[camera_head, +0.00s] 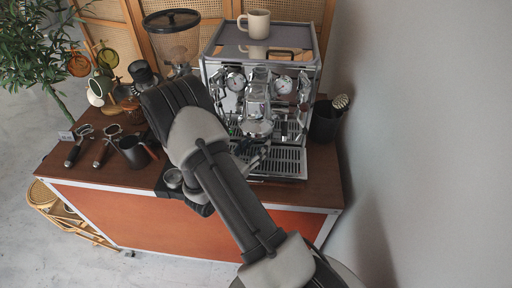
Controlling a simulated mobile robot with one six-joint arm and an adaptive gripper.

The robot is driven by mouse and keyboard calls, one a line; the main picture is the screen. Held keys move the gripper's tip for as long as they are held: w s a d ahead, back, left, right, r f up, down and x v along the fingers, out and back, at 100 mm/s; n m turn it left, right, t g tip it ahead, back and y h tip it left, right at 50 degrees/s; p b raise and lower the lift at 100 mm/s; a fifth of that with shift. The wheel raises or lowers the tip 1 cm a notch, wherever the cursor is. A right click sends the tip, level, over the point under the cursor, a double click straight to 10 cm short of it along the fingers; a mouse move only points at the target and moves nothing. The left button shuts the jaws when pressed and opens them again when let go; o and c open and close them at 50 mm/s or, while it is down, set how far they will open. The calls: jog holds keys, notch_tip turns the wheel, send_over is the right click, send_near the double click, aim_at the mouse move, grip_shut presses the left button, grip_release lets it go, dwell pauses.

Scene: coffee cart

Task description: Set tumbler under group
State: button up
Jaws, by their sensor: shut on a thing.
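The chrome espresso machine (262,80) stands at the back of the cart, with its group (258,92) at the middle of its front. A shiny, clear or silvery cup-like shape, which seems to be the tumbler (258,127), is below the group and above the drip tray (287,162). My gripper (249,150) is at the front of the machine, partly hidden behind my arm, and seems shut on the tumbler. I cannot tell whether the tumbler touches the tray.
A beige mug (257,23) stands on top of the machine. A grinder (174,42) is to its left. A dark pitcher (133,152) and portafilters (105,147) are on the left of the cart. A dark bin (325,122) stands at the right, near the wall.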

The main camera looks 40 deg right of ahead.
jog(key=shift+f+b, duration=0.3)
dwell(0.5)
jog(key=o, duration=1.1)
jog(key=shift+o, duration=0.2)
jog(key=shift+a, duration=0.1)
jog(key=s+a, duration=0.2)
jog(key=a, duration=0.9)
jog(key=shift+s+a, duration=0.15)
jog(key=shift+a, duration=0.2)
